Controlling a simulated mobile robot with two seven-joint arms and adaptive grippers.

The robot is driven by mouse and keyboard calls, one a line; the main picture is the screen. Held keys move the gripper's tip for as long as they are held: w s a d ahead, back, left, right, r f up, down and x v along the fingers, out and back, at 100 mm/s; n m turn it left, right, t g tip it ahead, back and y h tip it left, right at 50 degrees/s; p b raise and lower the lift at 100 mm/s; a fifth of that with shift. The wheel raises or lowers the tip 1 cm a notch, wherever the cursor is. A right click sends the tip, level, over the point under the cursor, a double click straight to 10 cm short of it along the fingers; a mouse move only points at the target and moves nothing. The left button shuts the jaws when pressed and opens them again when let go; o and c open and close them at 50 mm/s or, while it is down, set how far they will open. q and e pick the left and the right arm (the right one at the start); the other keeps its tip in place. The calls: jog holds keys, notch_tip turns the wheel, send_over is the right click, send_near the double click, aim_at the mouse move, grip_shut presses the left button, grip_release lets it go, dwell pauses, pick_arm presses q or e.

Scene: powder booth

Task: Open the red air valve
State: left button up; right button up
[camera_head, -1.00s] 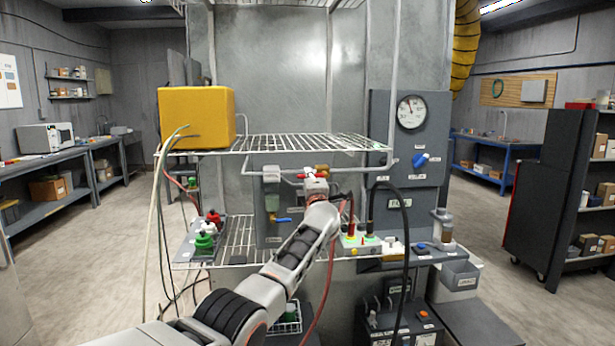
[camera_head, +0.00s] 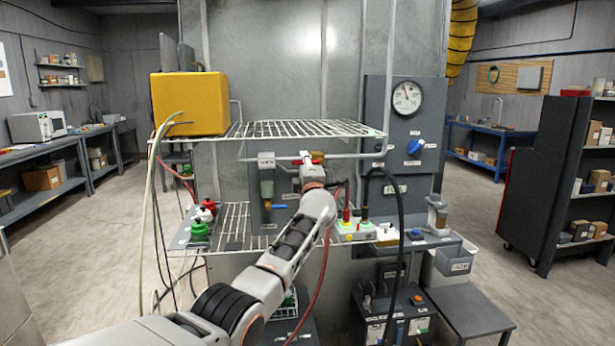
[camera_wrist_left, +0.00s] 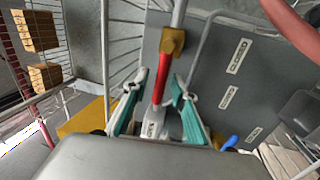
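The red air valve shows in the left wrist view as a long red handle (camera_wrist_left: 162,78) on a brass body (camera_wrist_left: 173,41), fitted on a grey pipe. A white tag (camera_wrist_left: 153,122) hangs by the handle. My left gripper (camera_wrist_left: 157,98) is open, its teal-padded fingers on either side of the red handle with gaps visible. In the head view my left gripper (camera_head: 307,161) reaches the pipe under the upper wire shelf. Small red bits of the valve (camera_head: 318,158) show beside it; the rest is hidden behind the gripper. My right gripper is not in view.
A yellow box (camera_head: 189,104) stands on the upper wire shelf (camera_head: 290,129). A gauge (camera_head: 406,98) and blue knob (camera_head: 415,146) are on the right panel. A filter unit (camera_head: 266,180) and blue-handled valve (camera_head: 279,207) are close left of my arm. A black hose (camera_head: 403,225) loops at right.

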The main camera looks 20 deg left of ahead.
pick_arm(q)
jog(key=v, duration=1.1)
jog(key=shift+s, duration=0.1)
jog(key=s+d+f+m+h, duration=0.4)
jog(key=s+f+m, duration=0.35)
jog(key=f, duration=0.45)
jog(key=s+d+f+m+h, duration=0.35)
jog(key=s+f+m, duration=0.4)
jog(key=f, duration=0.45)
jog(key=s+d+f+m+h, duration=0.3)
jog(key=s+f+m+h, duration=0.3)
jog(key=s+f, duration=0.4)
jog(key=s+d+f+m+g, duration=0.1)
jog(key=s+f+m+g, duration=0.2)
jog(key=s+f, duration=0.6)
jog(key=s+d+f+m+g, duration=0.1)
jog(key=s+f+m+g, duration=0.2)
jog(key=s+f, duration=0.7)
jog(key=s+m, duration=0.1)
jog(key=s, duration=0.3)
jog(key=shift+s+g, duration=0.3)
